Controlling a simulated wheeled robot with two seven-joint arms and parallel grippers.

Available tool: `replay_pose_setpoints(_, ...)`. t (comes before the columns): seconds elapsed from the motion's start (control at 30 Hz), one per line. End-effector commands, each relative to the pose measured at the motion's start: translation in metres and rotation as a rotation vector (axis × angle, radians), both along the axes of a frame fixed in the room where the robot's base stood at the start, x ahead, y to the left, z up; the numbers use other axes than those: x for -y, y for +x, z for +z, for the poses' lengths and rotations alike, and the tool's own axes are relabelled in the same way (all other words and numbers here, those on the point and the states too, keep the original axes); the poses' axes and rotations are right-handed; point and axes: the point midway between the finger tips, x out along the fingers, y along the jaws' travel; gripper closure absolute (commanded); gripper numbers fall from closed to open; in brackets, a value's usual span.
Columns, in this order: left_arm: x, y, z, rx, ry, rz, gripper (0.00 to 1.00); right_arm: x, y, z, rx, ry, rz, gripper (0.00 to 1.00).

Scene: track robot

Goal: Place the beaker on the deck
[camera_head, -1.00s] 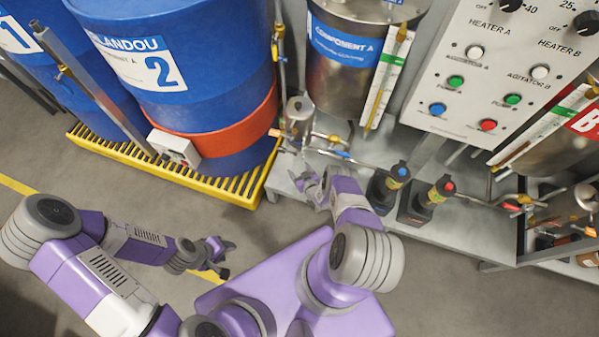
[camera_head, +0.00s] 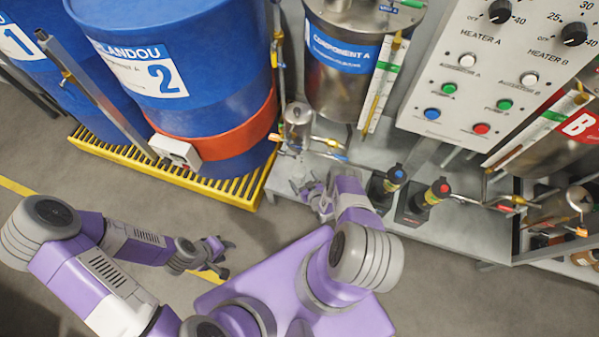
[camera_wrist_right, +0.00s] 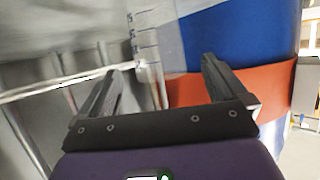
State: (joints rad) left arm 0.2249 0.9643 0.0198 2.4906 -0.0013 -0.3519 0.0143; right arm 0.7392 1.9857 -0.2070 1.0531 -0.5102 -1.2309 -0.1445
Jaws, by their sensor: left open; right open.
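A clear beaker (camera_wrist_right: 157,45) with dark graduation marks shows in the right wrist view, beyond the gap between the fingers of my right gripper (camera_wrist_right: 160,85). The fingers stand apart, and I see no grip on the beaker. In the head view my right gripper (camera_head: 316,190) is low over the left end of the grey metal deck (camera_head: 465,230). The beaker is hard to make out there, and I cannot tell what it rests on. My left gripper (camera_head: 218,258) is open and empty over the floor, left of my purple base.
Blue drums (camera_head: 190,60) stand on a yellow grated pallet (camera_head: 235,190) at left. A steel tank (camera_head: 340,70), thin pipes and two dark pumps with blue (camera_head: 396,175) and red (camera_head: 440,190) caps crowd the deck. A control panel (camera_head: 480,90) stands behind.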

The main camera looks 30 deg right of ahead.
Motion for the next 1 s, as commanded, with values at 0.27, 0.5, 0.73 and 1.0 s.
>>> replay_pose_setpoints(0.27,0.000,0.000,0.026,0.000,0.000,0.000,0.57,-0.004,-0.050,0.023,-0.001,0.001,0.000,0.01)
replay_pose_setpoints(0.5,0.000,0.000,0.030,0.000,0.000,0.000,0.57,-0.003,-0.058,0.031,-0.032,0.014,-0.006,0.01)
replay_pose_setpoints(0.73,0.000,0.000,0.029,0.000,0.000,0.000,0.57,-0.021,-0.031,0.070,-0.306,0.157,-0.042,0.01)
replay_pose_setpoints(1.0,0.000,0.000,0.030,0.000,0.000,0.000,0.57,-0.118,-0.067,0.177,-0.746,0.392,-0.011,0.01)
